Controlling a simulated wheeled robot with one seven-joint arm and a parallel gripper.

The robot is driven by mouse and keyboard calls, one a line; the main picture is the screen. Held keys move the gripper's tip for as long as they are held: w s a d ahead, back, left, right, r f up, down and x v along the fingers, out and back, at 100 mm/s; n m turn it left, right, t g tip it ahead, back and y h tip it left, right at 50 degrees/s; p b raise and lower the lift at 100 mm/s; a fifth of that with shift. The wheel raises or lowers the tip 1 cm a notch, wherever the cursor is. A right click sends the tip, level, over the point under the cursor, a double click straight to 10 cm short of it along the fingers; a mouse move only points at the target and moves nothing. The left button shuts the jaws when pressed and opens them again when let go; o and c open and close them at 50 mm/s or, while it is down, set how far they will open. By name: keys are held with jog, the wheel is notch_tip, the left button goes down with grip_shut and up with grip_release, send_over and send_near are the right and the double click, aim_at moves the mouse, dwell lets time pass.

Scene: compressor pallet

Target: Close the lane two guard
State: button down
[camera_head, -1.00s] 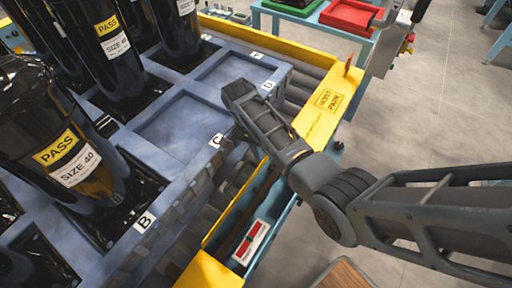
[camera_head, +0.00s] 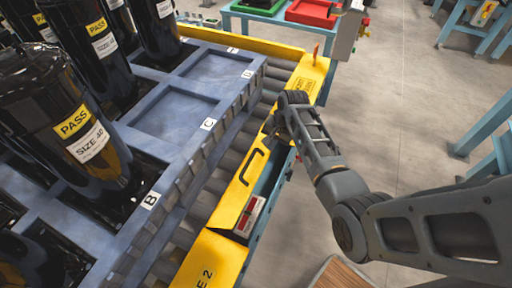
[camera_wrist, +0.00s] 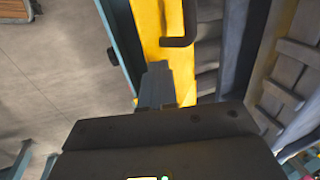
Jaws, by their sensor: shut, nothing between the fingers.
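The lane two guard is a yellow panel (camera_head: 236,200) with a black bar handle (camera_head: 252,166), beside the rollers. It stands partly swung over a teal channel, whose opening still shows on its outer side. The yellow cover at the near end bears part of a printed "2". My gripper (camera_head: 270,132) is shut and empty at the far part of the guard, beyond the handle; its tips are hard to make out there. In the wrist view my shut fingers (camera_wrist: 157,75) are over the yellow panel (camera_wrist: 150,30), beside the handle (camera_wrist: 180,42). Contact cannot be told.
A blue pallet (camera_head: 165,185) with black compressors (camera_head: 70,120) stands left of the rollers (camera_head: 222,165). A red and white label (camera_head: 249,216) shows in the channel. A red tray (camera_head: 312,12) is at the back. The floor right of my arm is mostly clear.

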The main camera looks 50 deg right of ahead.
jog(key=s+d+f+t+y+b, duration=0.1)
jog(key=s+f+t+b, duration=0.2)
jog(key=f+b, duration=0.3)
jog(key=s+d+f+t+y+b, duration=0.1)
jog(key=s+f+t+b, duration=0.3)
jog(key=f+b, duration=0.2)
jog(key=shift+s+d+f+t+y+b, duration=0.2)
jog(key=shift+s+f+t+y+b, duration=0.1)
jog(key=shift+f+t+b, duration=0.15)
jog(key=shift+f, duration=0.25)
